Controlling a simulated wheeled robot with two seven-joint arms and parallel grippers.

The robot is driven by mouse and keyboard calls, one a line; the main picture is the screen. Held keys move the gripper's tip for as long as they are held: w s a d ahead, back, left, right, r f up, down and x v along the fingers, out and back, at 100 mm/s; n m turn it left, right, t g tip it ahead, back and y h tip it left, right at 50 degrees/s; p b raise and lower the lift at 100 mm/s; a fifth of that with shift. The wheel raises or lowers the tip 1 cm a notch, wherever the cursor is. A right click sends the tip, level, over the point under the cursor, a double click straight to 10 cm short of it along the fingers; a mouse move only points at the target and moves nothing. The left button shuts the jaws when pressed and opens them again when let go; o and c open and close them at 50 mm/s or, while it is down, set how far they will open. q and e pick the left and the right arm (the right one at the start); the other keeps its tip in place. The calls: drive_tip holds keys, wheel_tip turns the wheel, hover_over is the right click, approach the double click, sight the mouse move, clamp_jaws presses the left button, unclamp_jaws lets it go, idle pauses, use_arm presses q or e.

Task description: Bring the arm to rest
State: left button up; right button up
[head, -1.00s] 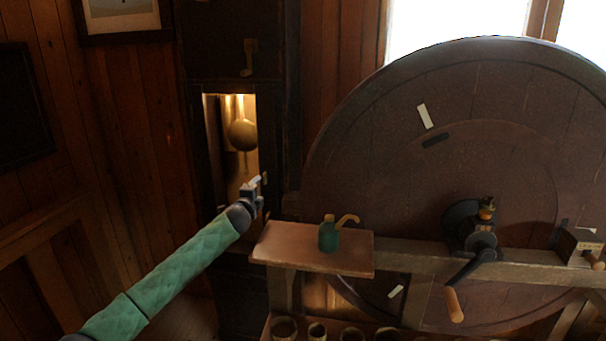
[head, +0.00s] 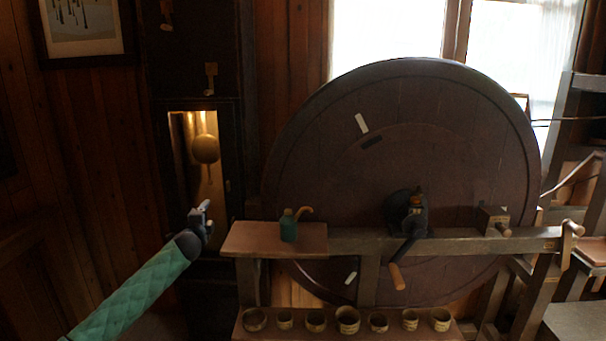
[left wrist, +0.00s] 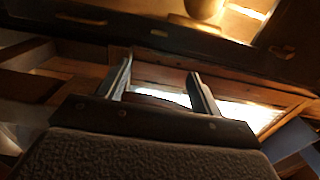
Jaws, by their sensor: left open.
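My left arm, in a green quilted sleeve, comes in from the lower left in the head view. Its gripper (head: 203,216) is in front of the tall dark clock case, left of the small wooden shelf. In the left wrist view the two fingers (left wrist: 160,88) stand apart with nothing between them. My right gripper is not in view.
A big dark wheel (head: 450,150) with a crank (head: 400,262) stands at centre right. A green oil can (head: 289,229) stands on the shelf (head: 262,240). Several small bowls (head: 347,320) line a lower shelf. The clock's lit window shows a brass pendulum (head: 205,149).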

use_arm(q)
drive_tip(key=s+a+f+n+g+y, duration=0.15)
drive_tip(key=s+f, duration=0.35)
drive_tip(key=f, duration=0.6)
drive_tip(key=s+a+f+n+g, duration=0.2)
drive_tip(key=s+f, duration=0.2)
drive_tip(key=f, duration=0.6)
drive_tip(key=s+a+f+n+g+y, duration=0.1)
drive_tip(key=s+a+f+n+g, duration=0.1)
drive_tip(key=s+f, duration=0.75)
drive_tip(key=s+a+f+n+g+y, duration=0.1)
drive_tip(key=s+a+f+n+g, duration=0.15)
drive_tip(key=s+f, duration=0.75)
drive_tip(key=s+a+f+n+g, duration=0.25)
drive_tip(key=s+f, duration=0.35)
drive_tip(key=s, duration=0.8)
drive_tip(key=s+a+f+n+g, duration=0.1)
drive_tip(key=s+a+f+g, duration=0.35)
drive_tip(key=s, duration=0.95)
drive_tip(key=s+a+f+n+g, duration=0.1)
drive_tip(key=s+f+n, duration=0.1)
drive_tip(key=s+f, duration=0.85)
drive_tip(key=s+d+n+h, duration=0.1)
drive_tip(key=s+d+h, duration=0.1)
drive_tip(key=d, duration=1.4)
drive_tip(key=s+d+f+n+h, duration=0.1)
drive_tip(key=s+d+n+h, duration=0.1)
drive_tip(key=d, duration=1.4)
drive_tip(key=shift+s+f+g, duration=0.3)
drive_tip(key=shift+s, duration=0.4)
